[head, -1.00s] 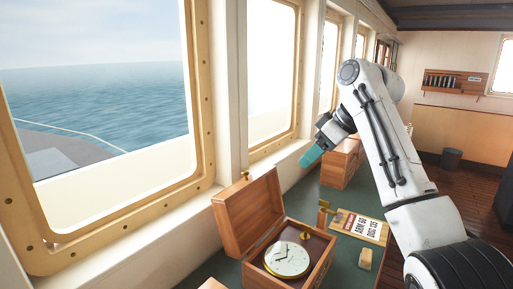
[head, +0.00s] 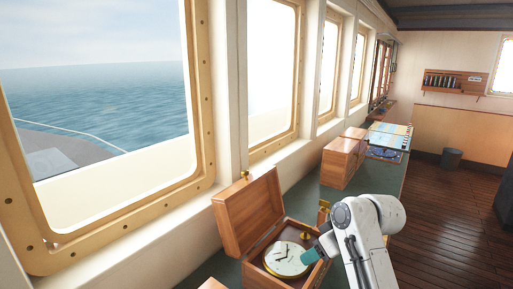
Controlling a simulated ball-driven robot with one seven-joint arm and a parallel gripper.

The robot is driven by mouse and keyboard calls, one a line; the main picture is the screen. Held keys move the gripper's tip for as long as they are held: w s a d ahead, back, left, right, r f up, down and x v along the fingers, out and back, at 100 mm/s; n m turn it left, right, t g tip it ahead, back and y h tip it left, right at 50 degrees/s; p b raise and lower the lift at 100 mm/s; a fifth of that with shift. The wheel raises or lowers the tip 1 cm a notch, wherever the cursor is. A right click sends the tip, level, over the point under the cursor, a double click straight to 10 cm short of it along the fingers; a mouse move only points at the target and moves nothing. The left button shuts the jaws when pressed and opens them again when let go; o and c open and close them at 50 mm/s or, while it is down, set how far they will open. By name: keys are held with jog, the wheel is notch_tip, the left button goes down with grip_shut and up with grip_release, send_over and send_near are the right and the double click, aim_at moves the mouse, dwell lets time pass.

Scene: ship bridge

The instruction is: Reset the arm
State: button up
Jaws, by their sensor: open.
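My arm (head: 365,240) is folded low at the lower right of the head view. My gripper (head: 311,256) shows as a small teal tip at the right edge of an open wooden box. It is beside a round white-faced clock (head: 287,259) that sits in the box. The gap between the fingers is not clear at this size, and nothing shows held. My wrist and arm hide part of the counter right of the box.
The wooden box (head: 235,232) stands open on the green counter (head: 395,181) under the windows. A closed wooden case (head: 343,160) and a chart (head: 388,135) lie farther along. The wooden floor (head: 455,205) to the right is clear, with a dark bin (head: 451,158) beyond.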

jog(key=s+d+f+m, duration=0.1)
jog(key=s+f, duration=0.3)
jog(key=s, duration=0.1)
jog(key=s+d+f+m+h, duration=0.1)
jog(key=s+d+f, duration=0.1)
jog(key=s+f, duration=0.2)
jog(key=s+d+f+m, duration=0.1)
jog(key=s+f, duration=0.3)
jog(key=s, duration=0.2)
jog(key=shift+s+d+f+m+h, duration=0.15)
jog(key=shift+s+f+m+h, duration=0.15)
jog(key=shift+h, duration=0.1)
jog(key=s+d+f+m+h, duration=0.1)
jog(key=s+d+m+h, duration=0.15)
jog(key=s, duration=0.65)
jog(key=s+d+f+m+h, duration=0.1)
jog(key=s+d, duration=0.3)
jog(key=s, duration=0.5)
jog(key=s+d+f+g+b, duration=0.1)
jog(key=s+f+g, duration=0.2)
jog(key=s+f, duration=0.5)
jog(key=s, duration=0.2)
jog(key=shift+s+d+m+g+b, duration=0.3)
jog(key=shift+s+m+g, duration=0.05)
jog(key=shift+s+g, duration=0.05)
jog(key=shift+c, duration=0.2)
